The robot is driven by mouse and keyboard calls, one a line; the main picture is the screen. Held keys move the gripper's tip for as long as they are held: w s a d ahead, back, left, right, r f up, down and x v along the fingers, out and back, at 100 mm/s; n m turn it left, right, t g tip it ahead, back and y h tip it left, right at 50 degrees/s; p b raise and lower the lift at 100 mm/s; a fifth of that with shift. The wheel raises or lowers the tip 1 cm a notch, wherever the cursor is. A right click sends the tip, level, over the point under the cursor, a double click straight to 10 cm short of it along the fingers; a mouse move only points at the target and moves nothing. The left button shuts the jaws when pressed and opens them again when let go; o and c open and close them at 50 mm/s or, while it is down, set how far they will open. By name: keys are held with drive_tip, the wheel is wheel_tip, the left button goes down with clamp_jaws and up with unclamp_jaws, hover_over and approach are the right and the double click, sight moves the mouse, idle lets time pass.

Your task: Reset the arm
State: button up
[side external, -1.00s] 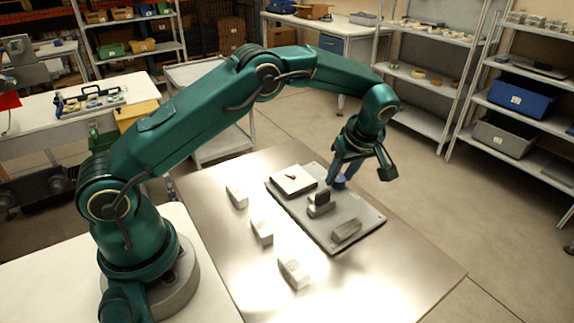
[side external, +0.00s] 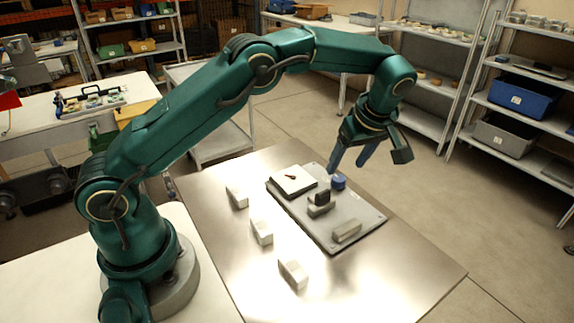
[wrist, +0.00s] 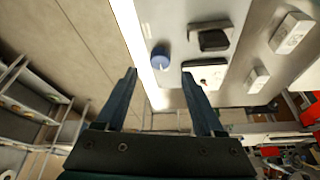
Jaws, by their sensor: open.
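My gripper (side external: 352,161) is open and empty, held above the far edge of the grey board (side external: 370,218). It also shows in the wrist view (wrist: 158,76), with its two fingers apart. A blue round piece (side external: 338,182) sits on the board below the fingertips, clear of them. In the wrist view the blue piece (wrist: 160,60) lies beyond the fingers and between their lines. The arm is raised and bent over the table.
The board also carries a white square block (side external: 293,184), a dark piece on a grey holder (side external: 321,209) and a grey block (side external: 346,232). Several white blocks, one nearest the front (side external: 293,273), stand on the metal table (side external: 365,285). Shelves (side external: 520,110) stand beyond.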

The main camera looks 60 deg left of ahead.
drive_tip(key=s+a+r+m+t+h, duration=0.15)
drive_tip(key=s+r, duration=0.25)
drive_tip(key=r, duration=0.4)
drive_tip(key=s+d+r+m+t, duration=0.1)
drive_tip(key=s+r+t, duration=0.1)
drive_tip(key=s+r, duration=0.35)
drive_tip(key=s+d+f+m+h, duration=0.1)
drive_tip(key=s+f+m, duration=0.1)
drive_tip(key=s+m, duration=0.4)
drive_tip(key=s+d+f+m+t+h, duration=0.1)
drive_tip(key=s+d+f+m, duration=0.1)
drive_tip(key=s+m, duration=0.5)
drive_tip(key=shift+s+d+f+h, duration=0.15)
drive_tip(key=shift+s+f+h, duration=0.2)
drive_tip(key=shift+s, duration=0.2)
